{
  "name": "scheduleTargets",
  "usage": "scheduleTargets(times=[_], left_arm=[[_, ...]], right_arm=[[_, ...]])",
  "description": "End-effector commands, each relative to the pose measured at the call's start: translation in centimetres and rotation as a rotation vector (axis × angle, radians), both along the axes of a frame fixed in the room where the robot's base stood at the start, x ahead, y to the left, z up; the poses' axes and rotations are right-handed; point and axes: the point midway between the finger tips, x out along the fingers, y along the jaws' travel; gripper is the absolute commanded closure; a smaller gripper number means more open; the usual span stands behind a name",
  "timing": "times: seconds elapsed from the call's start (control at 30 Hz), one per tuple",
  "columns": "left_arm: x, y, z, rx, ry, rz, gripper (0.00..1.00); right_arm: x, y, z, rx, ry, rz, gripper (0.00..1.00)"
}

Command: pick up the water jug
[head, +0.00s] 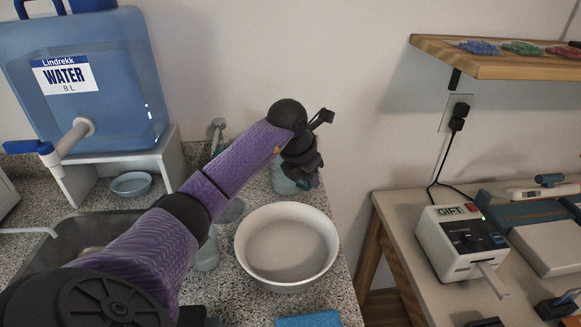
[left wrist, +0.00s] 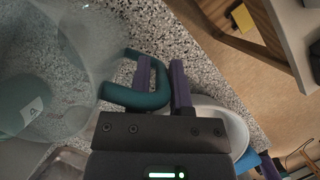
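The water jug (left wrist: 60,75) is clear, with a teal handle (left wrist: 160,92) and a small white label. In the left wrist view it fills the left side. In the head view part of the jug (head: 283,180) shows below my left gripper (head: 304,165), at the back of the speckled counter; the gripper and arm hide the rest. In the left wrist view the purple fingers of the gripper (left wrist: 163,80) stand on either side of the handle, one inside its loop, with hardly any gap, and look closed on it. The jug appears upright. My right gripper is not in view.
A white bowl (head: 287,280) stands on the counter in front of the jug. A big blue water container (head: 110,75) with a tap stands on a white stand at left. Glassware (head: 207,255) is partly behind my arm. A blue sponge (head: 308,320) lies near the front. A wooden shelf (head: 490,66) hangs at right.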

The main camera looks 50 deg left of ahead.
Motion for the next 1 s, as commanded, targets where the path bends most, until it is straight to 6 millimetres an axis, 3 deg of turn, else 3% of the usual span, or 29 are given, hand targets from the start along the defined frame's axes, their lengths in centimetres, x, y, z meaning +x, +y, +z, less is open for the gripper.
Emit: scheduleTargets(times=[0.03,0.1,1.0], left_arm=[[0.0,0.0,0.01,0.0,0.0,0.0,0.87],[0.0,0.0,0.01,0.0,0.0,0.0,1.0],[0.0,0.01,0.04,0.0,-0.001,0.0,1.0]], right_arm=[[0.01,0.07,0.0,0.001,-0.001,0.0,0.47],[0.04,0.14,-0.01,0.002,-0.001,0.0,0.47],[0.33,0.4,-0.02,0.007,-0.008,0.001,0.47]])
